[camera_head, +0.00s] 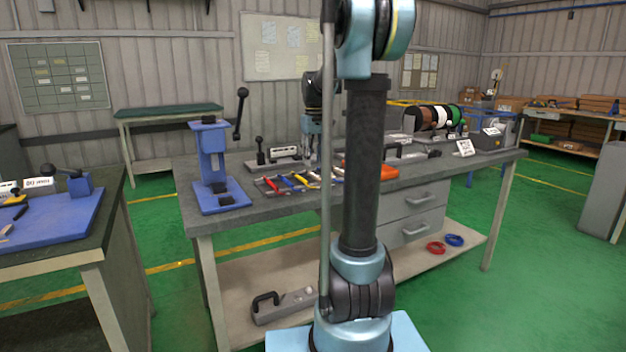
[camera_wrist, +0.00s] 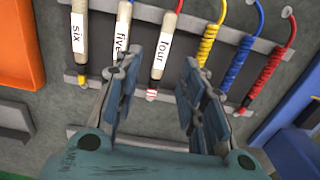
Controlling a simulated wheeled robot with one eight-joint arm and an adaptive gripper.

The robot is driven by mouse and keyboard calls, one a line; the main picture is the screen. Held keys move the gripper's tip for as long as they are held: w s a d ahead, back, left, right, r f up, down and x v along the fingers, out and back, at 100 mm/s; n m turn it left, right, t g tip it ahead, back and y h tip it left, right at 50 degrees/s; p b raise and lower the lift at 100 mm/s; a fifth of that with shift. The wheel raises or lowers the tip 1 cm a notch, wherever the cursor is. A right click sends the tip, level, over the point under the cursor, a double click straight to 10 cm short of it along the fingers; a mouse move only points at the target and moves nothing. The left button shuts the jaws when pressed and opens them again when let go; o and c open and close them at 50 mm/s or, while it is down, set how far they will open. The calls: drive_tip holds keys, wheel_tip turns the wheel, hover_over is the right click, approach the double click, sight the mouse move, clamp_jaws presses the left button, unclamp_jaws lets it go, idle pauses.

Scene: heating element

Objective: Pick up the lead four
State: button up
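The lead labelled "four" (camera_wrist: 168,42) has a pale handle, a red cord and a red-and-white tip. It lies on the rack in the wrist view, in line with the gap between my fingers. My gripper (camera_wrist: 160,78) is open with one finger on either side of this gap, and nothing is held. I cannot tell whether the fingers reach down around the lead. Lead "five" (camera_wrist: 121,30) is just left, partly behind the left finger, and lead "six" (camera_wrist: 79,35) is farther left. In the head view my arm's column hides part of the workbench (camera_head: 225,235) and the leads.
Leads with yellow (camera_wrist: 210,40), blue (camera_wrist: 240,62) and red (camera_wrist: 268,75) coiled cords lie right of my gripper. An orange tray (camera_wrist: 22,45) is at the left and a blue object (camera_wrist: 295,150) at the right. A blue press (camera_head: 212,160) stands on the bench.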

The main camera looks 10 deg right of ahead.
sight(314, 174)
drive_tip(key=shift+f, duration=2.7)
clamp_jaws()
